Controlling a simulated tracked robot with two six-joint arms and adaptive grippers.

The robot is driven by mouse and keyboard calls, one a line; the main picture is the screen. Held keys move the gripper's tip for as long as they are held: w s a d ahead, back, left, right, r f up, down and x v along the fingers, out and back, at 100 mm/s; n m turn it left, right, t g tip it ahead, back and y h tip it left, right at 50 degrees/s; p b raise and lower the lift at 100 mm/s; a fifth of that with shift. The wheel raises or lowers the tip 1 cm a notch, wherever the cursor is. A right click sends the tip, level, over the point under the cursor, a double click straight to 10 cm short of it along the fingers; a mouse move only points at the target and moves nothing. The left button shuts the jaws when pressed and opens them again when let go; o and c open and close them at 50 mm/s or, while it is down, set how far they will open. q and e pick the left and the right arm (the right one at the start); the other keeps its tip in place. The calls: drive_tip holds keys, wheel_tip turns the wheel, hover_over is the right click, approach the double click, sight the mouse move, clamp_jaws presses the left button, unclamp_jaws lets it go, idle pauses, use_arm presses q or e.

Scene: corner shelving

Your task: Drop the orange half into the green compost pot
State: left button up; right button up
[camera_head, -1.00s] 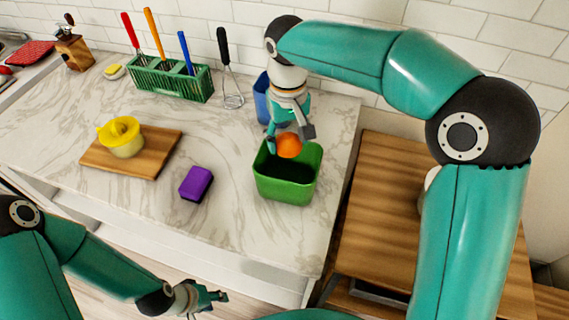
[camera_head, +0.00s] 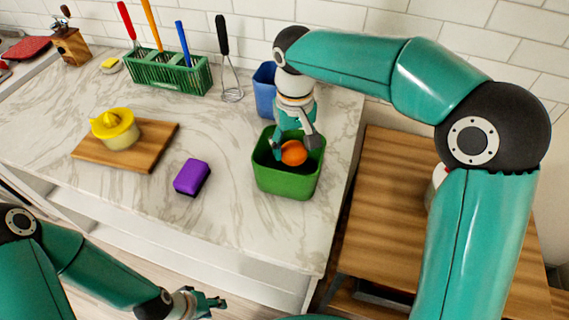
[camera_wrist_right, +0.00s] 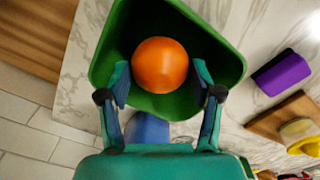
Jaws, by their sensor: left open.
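The orange half (camera_head: 293,153) shows as a round orange shape inside the opening of the green compost pot (camera_head: 287,184). My right gripper (camera_head: 294,146) points down into the pot with its fingers spread to either side of the orange half. In the right wrist view, the orange half (camera_wrist_right: 160,65) lies ahead of the open fingers (camera_wrist_right: 162,82), with a gap on each side, against the inside of the pot (camera_wrist_right: 112,45). How deep it sits is hard to tell. My left gripper (camera_head: 207,302) is open and empty, low in front of the counter.
A blue container (camera_head: 264,92) stands behind the pot. A purple sponge (camera_head: 192,177) lies to its left. A yellow juicer (camera_head: 119,132) stands on a wooden board (camera_head: 150,155). A green utensil rack (camera_head: 170,75) and a whisk (camera_head: 230,75) are further back.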

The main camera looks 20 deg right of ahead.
drive_tip(key=o, duration=0.4)
drive_tip(key=shift+c, duration=0.2)
drive_tip(key=shift+r, duration=0.15)
wheel_tip(320, 180, up, 12)
drive_tip(key=shift+f, duration=0.2)
drive_tip(key=shift+a, duration=0.1)
idle(0.4)
